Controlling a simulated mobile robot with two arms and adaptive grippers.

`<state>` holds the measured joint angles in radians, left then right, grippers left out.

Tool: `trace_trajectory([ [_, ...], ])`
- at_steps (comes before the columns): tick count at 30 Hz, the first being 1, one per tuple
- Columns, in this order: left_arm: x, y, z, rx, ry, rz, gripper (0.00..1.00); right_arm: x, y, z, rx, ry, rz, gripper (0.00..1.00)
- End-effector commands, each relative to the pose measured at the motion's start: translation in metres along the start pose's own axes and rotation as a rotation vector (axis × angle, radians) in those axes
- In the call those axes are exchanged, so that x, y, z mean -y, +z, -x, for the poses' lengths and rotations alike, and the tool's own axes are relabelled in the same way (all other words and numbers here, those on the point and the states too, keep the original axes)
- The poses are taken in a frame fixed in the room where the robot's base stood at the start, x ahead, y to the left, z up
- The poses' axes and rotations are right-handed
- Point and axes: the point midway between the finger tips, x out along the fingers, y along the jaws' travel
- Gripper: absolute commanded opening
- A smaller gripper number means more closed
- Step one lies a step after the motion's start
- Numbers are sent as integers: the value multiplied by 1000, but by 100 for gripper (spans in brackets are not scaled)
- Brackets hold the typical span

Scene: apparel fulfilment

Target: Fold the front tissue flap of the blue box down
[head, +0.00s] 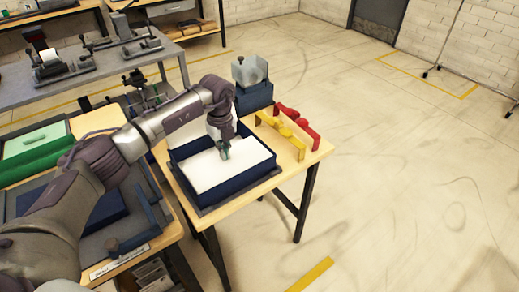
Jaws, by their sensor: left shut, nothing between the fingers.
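The blue box (238,193) stands open on a small wooden-topped table. White tissue (247,170) covers most of its opening and looks nearly flat. I cannot tell the front flap's edge apart from the rest of the tissue. My left gripper (225,154) is shut and empty, pointing down over the middle of the tissue. Its fingertips are at or just above the tissue; I cannot tell if they touch it. The gripper and forearm hide part of the tissue and the box's back left. My right gripper is not in the picture.
A dark blue container with a clear bin (250,70) stands behind. A green box (35,141) and a grey tray are on the left bench. Open floor lies to the right.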

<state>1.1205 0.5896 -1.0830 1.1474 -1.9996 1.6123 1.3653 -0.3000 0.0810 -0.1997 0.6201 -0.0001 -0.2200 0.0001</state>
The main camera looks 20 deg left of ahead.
Motion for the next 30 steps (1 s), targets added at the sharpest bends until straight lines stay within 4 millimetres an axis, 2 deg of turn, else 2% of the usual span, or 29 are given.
trace_trajectory([
  [5,0,0,11,0,-1,0,0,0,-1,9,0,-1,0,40],
  [19,0,0,79,1,0,0,0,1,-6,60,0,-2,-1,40],
  [30,0,0,80,0,0,0,0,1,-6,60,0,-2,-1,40],
])
